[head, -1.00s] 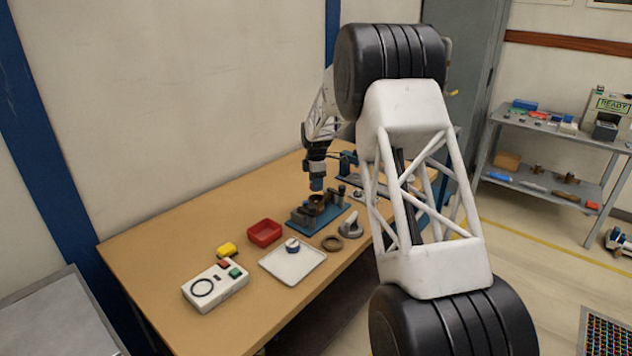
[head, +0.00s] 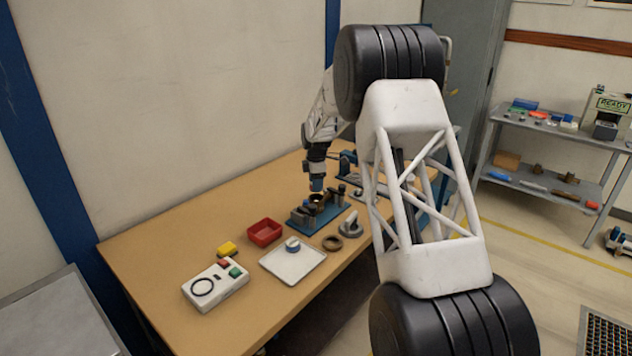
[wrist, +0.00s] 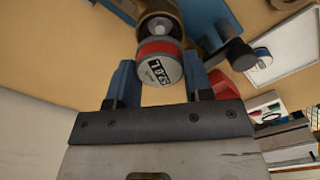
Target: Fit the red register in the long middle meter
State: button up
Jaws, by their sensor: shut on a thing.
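The red register (wrist: 158,66) is a short cylinder with a red band and a printed label face, seen in the wrist view between my two blue fingertips. My gripper (wrist: 159,77) is shut on it. A brass-coloured meter body (wrist: 172,8) shows just beyond the register; I cannot tell whether they touch. In the head view my gripper (head: 317,184) points down just above the meter body (head: 317,200) on the blue fixture plate (head: 308,227). The register is too small to make out there.
A white tray (head: 279,267) holds a blue-banded register (head: 293,244). A red bin (head: 265,233), a yellow block (head: 227,249), a white button box (head: 214,286) and a loose brass ring (head: 333,243) lie nearby. Dark posts (head: 341,190) rise from the fixture. The table's left side is clear.

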jog(key=shift+f, duration=2.1)
dwell(2.8)
jog(key=o, duration=1)
jog(key=shift+o, duration=0.4)
jog(key=shift+o, duration=0.8)
jog(key=shift+r, duration=0.15)
jog(key=shift+r, duration=3.35)
